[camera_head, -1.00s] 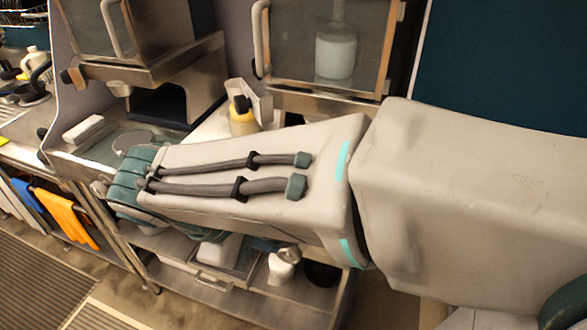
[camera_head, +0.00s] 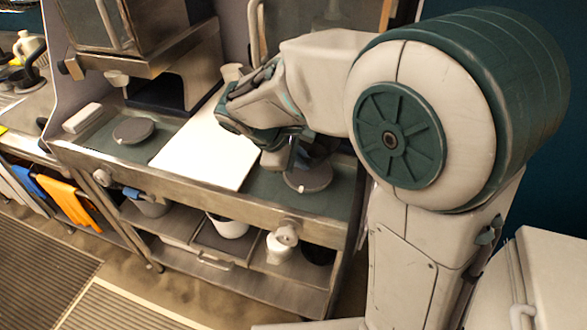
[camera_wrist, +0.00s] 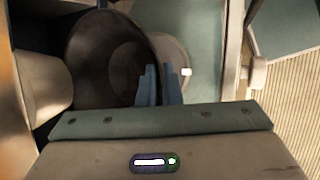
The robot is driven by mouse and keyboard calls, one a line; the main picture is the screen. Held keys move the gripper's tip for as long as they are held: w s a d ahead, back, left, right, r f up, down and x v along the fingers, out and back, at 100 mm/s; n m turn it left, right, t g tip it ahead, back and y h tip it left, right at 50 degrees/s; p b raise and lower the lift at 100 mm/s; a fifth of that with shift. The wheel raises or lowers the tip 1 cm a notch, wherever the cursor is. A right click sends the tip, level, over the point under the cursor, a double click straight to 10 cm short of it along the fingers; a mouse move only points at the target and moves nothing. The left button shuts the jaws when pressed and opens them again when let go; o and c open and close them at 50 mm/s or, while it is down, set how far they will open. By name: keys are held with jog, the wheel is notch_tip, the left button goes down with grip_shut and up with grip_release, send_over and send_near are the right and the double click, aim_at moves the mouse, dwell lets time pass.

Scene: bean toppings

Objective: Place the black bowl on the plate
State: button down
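The black bowl (camera_wrist: 105,60) fills much of the upper left of the wrist view. My gripper (camera_wrist: 160,85) has its two blue fingers close together at the bowl's right rim, and seems shut on that rim. The grey plate (camera_wrist: 180,60) lies beyond the fingers, partly hidden by the bowl. In the head view my gripper (camera_head: 299,155) is low over the right end of the counter, at the plate (camera_head: 309,178). My arm hides most or all of the bowl there. I cannot tell whether the bowl touches the plate.
A white board (camera_head: 207,150) lies mid-counter, with another grey plate (camera_head: 134,130) to its left. A white container (camera_wrist: 40,85) stands left of the bowl in the wrist view. A shelf below holds several containers.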

notch_tip(320, 180, down, 4)
jog(key=shift+w+f+p, duration=0.15)
jog(key=shift+p, duration=0.5)
jog(key=shift+d+f, duration=0.1)
jog(key=shift+f, duration=0.05)
jog(key=shift+f, duration=0.1)
jog(key=c, duration=1.6)
grip_release()
